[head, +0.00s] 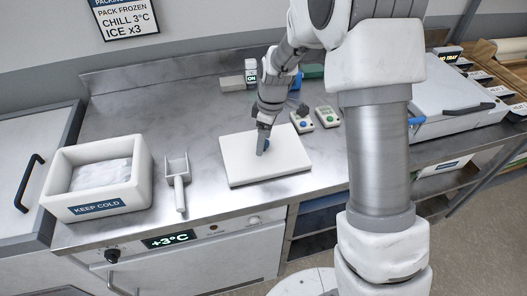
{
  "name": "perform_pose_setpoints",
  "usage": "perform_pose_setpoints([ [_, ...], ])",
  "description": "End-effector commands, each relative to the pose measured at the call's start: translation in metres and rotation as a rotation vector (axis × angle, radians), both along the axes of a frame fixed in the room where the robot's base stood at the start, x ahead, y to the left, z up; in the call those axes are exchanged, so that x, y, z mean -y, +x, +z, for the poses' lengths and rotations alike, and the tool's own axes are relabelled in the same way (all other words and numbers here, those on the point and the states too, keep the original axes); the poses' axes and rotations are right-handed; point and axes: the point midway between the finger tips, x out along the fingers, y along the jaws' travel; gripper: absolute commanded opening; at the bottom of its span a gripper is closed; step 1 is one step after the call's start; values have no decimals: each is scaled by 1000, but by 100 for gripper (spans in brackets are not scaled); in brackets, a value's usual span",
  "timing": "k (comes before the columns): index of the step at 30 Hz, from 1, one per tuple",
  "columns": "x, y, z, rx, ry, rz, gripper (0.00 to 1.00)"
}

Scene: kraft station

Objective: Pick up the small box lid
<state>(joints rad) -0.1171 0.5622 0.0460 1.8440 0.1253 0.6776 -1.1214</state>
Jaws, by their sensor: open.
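A flat white rectangular slab (240,171), which looks like the small box lid, lies on the steel counter in the head view. My gripper (263,149) points down over its middle and is open. The fingers hide part of the slab's middle, and contact cannot be told. An open white box (140,183) labelled "KEEP COLD" stands at the left with white contents.
A white scoop (179,183) lies between the open box and the slab. Two small devices with buttons (301,121) (327,117) stand behind right of the slab. A large white chest (450,92) is at the right. The counter's front edge (200,221) is close to the slab.

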Motion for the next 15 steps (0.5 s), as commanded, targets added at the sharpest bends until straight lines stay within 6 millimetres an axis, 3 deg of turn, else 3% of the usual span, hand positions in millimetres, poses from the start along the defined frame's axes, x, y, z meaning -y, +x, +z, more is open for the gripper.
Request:
perform_pose_setpoints([
  [5,0,0,0,0,0,0,76],
  [15,0,0,1,0,1,0,15],
])
